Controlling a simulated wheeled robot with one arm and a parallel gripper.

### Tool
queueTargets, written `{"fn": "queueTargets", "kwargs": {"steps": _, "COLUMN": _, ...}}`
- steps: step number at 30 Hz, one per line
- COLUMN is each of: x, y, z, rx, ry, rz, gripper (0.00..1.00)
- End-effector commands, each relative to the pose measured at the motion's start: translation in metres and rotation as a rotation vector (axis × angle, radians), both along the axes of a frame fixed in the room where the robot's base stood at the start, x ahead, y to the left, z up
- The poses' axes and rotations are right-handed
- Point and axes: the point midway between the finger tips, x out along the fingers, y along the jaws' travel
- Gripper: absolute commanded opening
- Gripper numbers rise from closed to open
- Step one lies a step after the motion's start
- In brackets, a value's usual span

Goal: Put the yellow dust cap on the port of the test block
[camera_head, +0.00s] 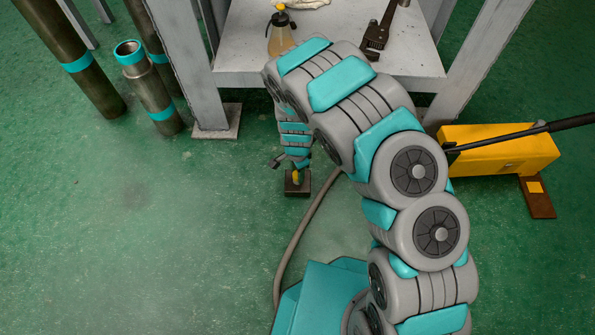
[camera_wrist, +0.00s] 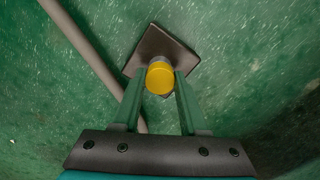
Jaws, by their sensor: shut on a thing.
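The yellow dust cap (camera_wrist: 159,78) is between the fingertips of my gripper (camera_wrist: 160,88), which is shut on it. The test block (camera_wrist: 163,44) is a dark brown square block on the green floor, directly behind the cap in the wrist view. The cap hides the port, so I cannot tell whether the cap touches it. In the head view the yellow cap (camera_head: 295,176) shows at the end of my arm, over the test block (camera_head: 298,190).
A grey hose (camera_head: 308,218) runs along the floor beside the block. A white bench (camera_head: 240,60) with a spray bottle (camera_head: 280,32) and a wrench (camera_head: 377,33) stands behind. A yellow pump (camera_head: 500,150) is at right, pipes (camera_head: 150,88) at left. The left floor is clear.

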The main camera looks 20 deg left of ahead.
Motion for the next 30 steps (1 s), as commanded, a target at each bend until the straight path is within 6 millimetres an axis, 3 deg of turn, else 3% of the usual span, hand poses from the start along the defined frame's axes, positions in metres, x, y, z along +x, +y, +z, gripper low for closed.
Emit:
{"fn": "queueTargets", "kwargs": {"steps": 2, "x": 0.0, "y": 0.0, "z": -0.002, "rx": 0.0, "ry": 0.0, "rz": 0.0, "gripper": 0.0}}
{"fn": "queueTargets", "kwargs": {"steps": 3, "x": 0.0, "y": 0.0, "z": -0.002, "rx": 0.0, "ry": 0.0, "rz": 0.0, "gripper": 0.45}}
{"fn": "queueTargets", "kwargs": {"steps": 12, "x": 0.0, "y": 0.0, "z": -0.002, "rx": 0.0, "ry": 0.0, "rz": 0.0, "gripper": 0.77}}
{"fn": "queueTargets", "kwargs": {"steps": 23, "x": 0.0, "y": 0.0, "z": 0.002, "rx": 0.001, "ry": -0.001, "rz": 0.0, "gripper": 0.77}}
{"fn": "queueTargets", "kwargs": {"steps": 30, "x": 0.001, "y": 0.0, "z": 0.026, "rx": 0.001, "ry": -0.002, "rz": 0.0, "gripper": 0.77}}
